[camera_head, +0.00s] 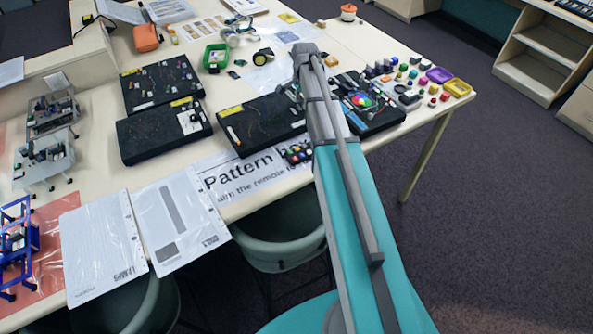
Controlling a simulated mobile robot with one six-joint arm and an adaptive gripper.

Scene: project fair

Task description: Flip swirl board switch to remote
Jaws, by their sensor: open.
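The swirl board (383,119) is a black board with a bright multicoloured disc (362,100) on it. It lies on the table at the right, just right of my arm, which covers part of its left side. Its switch is too small to make out. My gripper (304,54) is at the far end of my grey and teal arm, which reaches up the picture past the board's left edge. The gripper is open, though its fingers are hard to separate from the grey wrist. I see nothing held in it.
Another black board (262,124) lies left of my arm, with two more boards (164,129) further left. A printed sign (250,172) lies along the front. A green chair (280,238) stands below.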

